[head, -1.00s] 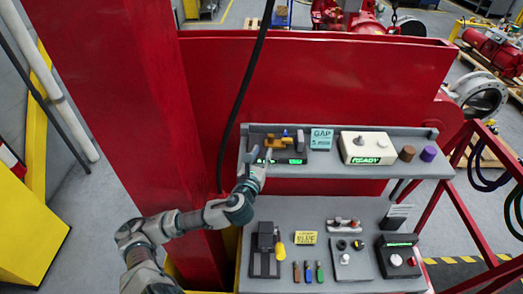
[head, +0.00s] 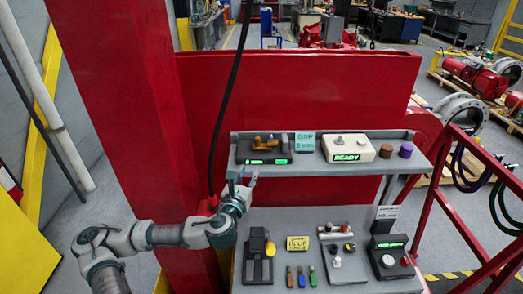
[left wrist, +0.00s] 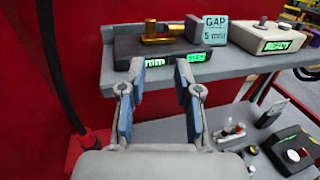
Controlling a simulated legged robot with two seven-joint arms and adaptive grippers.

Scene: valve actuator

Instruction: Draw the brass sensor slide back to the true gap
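The brass slide (head: 258,144) sits on top of a dark sensor unit (head: 243,157) with a green display, at the left end of the upper shelf. In the left wrist view the slide (left wrist: 165,38) lies just left of a dark block (left wrist: 205,29). The display text is partly hidden by my fingers. My left gripper (head: 240,187) is at the shelf's front edge, below and in front of the unit. In the left wrist view its two fingers (left wrist: 161,78) are apart with nothing between them, and the slide is beyond them. My right gripper is not in view.
A card reading GAP 5 mm (left wrist: 214,28) stands beside the unit. A cream box (head: 347,147) showing READY is to its right, then brown and purple knobs. The lower bench (head: 310,215) holds several devices. A black cable (head: 222,110) hangs left of the shelf.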

